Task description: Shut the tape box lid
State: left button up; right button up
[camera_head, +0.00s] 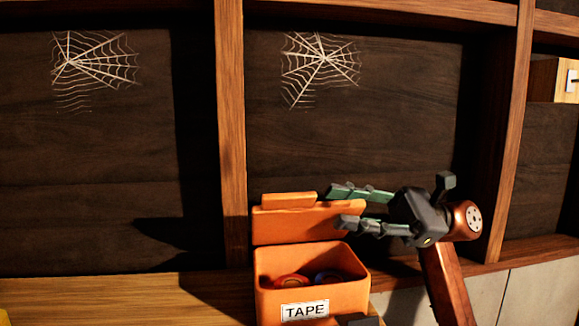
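The orange tape box (344,298) stands on the wooden surface at the lower middle, with a white TAPE label (305,310) on its front. Its lid (285,227) is open and stands up at the back of the box. Inside lie a red tape roll (291,281) and a dark blue one (328,277). My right gripper (340,206) is at the lid's right end, fingers pointing left. The fingers are apart, one above the lid's top edge and one overlapping its right end. Whether they touch the lid cannot be told. My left gripper is not in view.
A dark wooden wall with upright posts (231,130) and two cobwebs (322,62) rises behind. The wooden top (120,298) left of the box is mostly clear. A yellow object (4,317) shows at the lower left edge. A small wooden drawer unit (545,78) is at upper right.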

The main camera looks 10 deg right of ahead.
jog(key=d, duration=0.7)
jog(key=shift+s+p, duration=0.2)
jog(key=shift+p, duration=0.15)
jog(key=shift+a, duration=0.1)
dwell(0.8)
